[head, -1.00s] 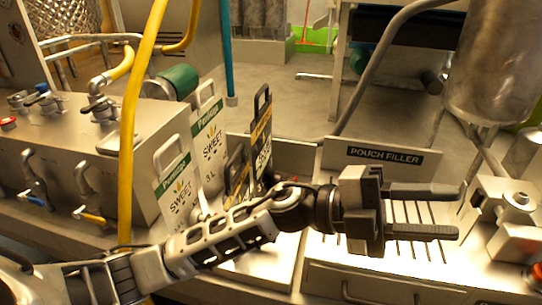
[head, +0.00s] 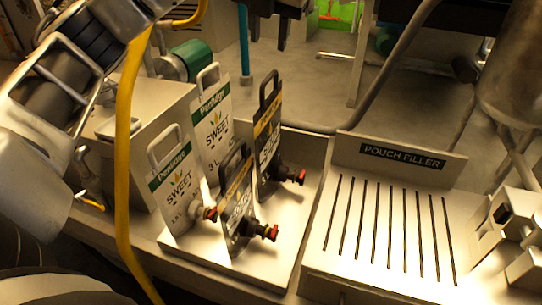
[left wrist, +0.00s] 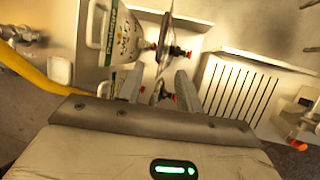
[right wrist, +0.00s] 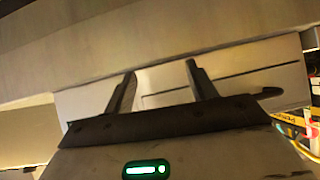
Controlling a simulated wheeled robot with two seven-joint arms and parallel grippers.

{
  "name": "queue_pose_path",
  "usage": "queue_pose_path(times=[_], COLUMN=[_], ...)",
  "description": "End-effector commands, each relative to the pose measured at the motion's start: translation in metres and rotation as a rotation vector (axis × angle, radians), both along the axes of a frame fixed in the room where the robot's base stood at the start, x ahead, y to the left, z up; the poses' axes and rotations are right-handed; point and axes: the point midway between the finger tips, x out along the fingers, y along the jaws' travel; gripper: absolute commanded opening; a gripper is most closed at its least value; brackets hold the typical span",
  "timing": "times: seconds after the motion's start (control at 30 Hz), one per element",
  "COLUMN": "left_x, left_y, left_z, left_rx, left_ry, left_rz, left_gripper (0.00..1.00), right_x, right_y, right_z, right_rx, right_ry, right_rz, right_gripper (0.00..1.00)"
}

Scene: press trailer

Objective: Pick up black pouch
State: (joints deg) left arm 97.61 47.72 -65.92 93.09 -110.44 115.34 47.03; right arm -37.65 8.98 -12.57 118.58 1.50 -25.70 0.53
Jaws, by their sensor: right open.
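Two black pouches with red-tipped spouts stand upright on a pale tray (head: 285,250). The rear black pouch (head: 268,148) and front black pouch (head: 236,205) are beside two white pouches. In the left wrist view, one black pouch (left wrist: 165,38) shows nearly edge-on beyond my fingertips. My left gripper (head: 268,28) is at the top of the head view, above the pouches and apart from them. Its fingers are spread in the left wrist view (left wrist: 160,82). My right gripper (right wrist: 161,72) is open and empty in the right wrist view, facing a pale panel; it is outside the head view.
White pouches (head: 212,128) and (head: 176,195) stand left of the black ones. A yellow hose (head: 123,150) hangs at the left. The slotted pouch filler surface (head: 385,235) at the right is empty. A metal tank (head: 510,85) stands at the far right.

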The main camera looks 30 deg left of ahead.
Motion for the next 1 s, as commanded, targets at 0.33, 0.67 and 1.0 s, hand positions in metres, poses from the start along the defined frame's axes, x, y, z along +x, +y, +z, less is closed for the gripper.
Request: queue_pose_path(times=[0.33, 0.67, 1.0], left_x=[0.023, 0.038, 0.053], left_y=[0.018, 0.027, 0.037], left_z=[-0.062, -0.085, -0.115], left_rx=[-0.002, -0.003, -0.003], left_ry=[0.004, 0.005, 0.001], left_rz=[-0.003, -0.004, -0.007], left_gripper=[0.36, 0.36, 0.36], right_x=[-0.003, -0.004, -0.003], right_y=[0.005, 0.003, 0.000], right_z=[0.003, 0.007, 0.004], right_rx=[0.031, 0.019, -0.005], right_ry=[-0.003, 0.002, 0.009], right_rz=[-0.011, -0.011, -0.001], right_gripper=[0.57, 0.57, 0.57])
